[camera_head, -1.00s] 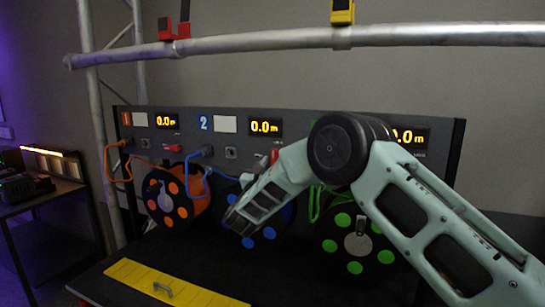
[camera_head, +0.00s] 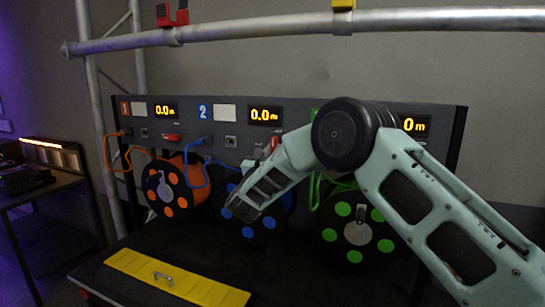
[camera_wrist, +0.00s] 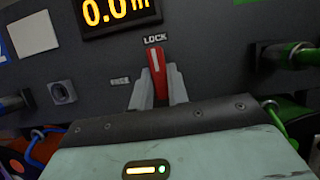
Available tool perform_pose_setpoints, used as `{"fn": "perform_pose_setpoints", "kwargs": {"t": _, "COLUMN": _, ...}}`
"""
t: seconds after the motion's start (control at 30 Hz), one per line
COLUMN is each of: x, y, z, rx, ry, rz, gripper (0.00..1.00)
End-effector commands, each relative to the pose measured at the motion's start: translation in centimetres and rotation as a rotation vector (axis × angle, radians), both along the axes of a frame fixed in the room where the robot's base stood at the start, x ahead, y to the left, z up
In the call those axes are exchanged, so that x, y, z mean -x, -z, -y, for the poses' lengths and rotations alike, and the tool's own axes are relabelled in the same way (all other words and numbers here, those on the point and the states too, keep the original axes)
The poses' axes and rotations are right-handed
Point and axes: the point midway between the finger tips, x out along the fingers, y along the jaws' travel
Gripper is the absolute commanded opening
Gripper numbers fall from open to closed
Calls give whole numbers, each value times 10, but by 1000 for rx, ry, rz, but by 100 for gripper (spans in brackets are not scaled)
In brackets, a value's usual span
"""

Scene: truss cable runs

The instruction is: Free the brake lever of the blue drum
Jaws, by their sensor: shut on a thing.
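The blue drum (camera_head: 262,228) sits in the middle of the row, partly hidden behind my arm. Its brake lever (camera_wrist: 158,72) is a short red lever with a pale stripe, on the panel below the second display. It stands nearly upright, its tip just under the word LOCK. The word FREE is to its lower left. My gripper (camera_wrist: 158,91) is shut on the lever, one grey finger on each side of it. In the head view the lever (camera_head: 275,143) shows small above my arm, and my fingers are mostly hidden there.
The orange drum (camera_head: 172,190) stands to the left and the green drum (camera_head: 357,228) to the right. Blue (camera_head: 197,145) and green (camera_wrist: 290,54) cable plugs sit in the panel on either side of the lever. A yellow plate (camera_head: 178,280) with a handle lies in front.

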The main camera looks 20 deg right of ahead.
Motion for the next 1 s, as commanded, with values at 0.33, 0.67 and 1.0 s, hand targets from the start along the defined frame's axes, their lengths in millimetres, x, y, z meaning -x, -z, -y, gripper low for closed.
{"fn": "perform_pose_setpoints", "kwargs": {"t": 0.33, "x": 1, "y": 10, "z": 1, "rx": 70, "ry": 0, "rz": -47, "gripper": 0}}
{"fn": "perform_pose_setpoints", "kwargs": {"t": 0.67, "x": 2, "y": 8, "z": 1, "rx": 158, "ry": -1, "rz": -111, "gripper": 0}}
{"fn": "perform_pose_setpoints", "kwargs": {"t": 1.0, "x": 2, "y": 5, "z": 1, "rx": 256, "ry": -2, "rz": -184, "gripper": 0}}
